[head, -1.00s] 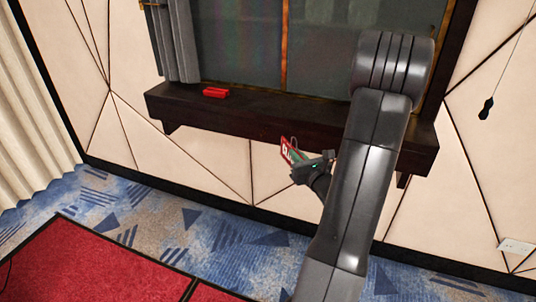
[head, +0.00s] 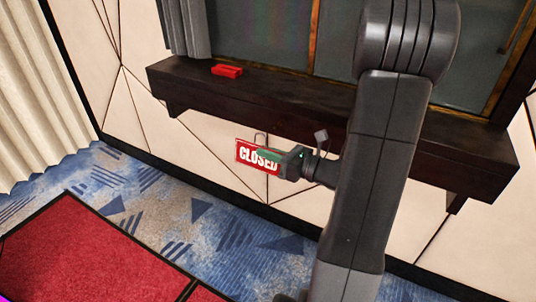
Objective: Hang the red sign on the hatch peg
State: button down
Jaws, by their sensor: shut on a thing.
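The red sign (head: 246,154) with white "CLOSED" lettering is in my gripper (head: 283,161), in front of the wall below the dark wooden ledge. A thin wire loop (head: 260,139) stands up from the sign's top. My gripper is shut on the sign's right part, which its fingers partly cover. The sign's face is turned to the camera and tilts slightly down to the right. I cannot make out the hatch peg.
A red block-like object (head: 227,70) lies on the dark ledge (head: 300,102) at its left. Above is a window or hatch with dark panes (head: 275,35) and a grey curtain (head: 188,28). A red mat (head: 95,245) lies on the blue patterned carpet.

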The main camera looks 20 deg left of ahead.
jog(key=shift+w+d+f, duration=0.1)
jog(key=shift+w, duration=1.1)
jog(key=shift+w+d+f, duration=0.1)
jog(key=shift+w, duration=1.05)
jog(key=shift+w, duration=0.2)
jog(key=shift+w+d+r+p, duration=0.15)
jog(key=shift+w+p, duration=0.4)
jog(key=shift+w, duration=0.3)
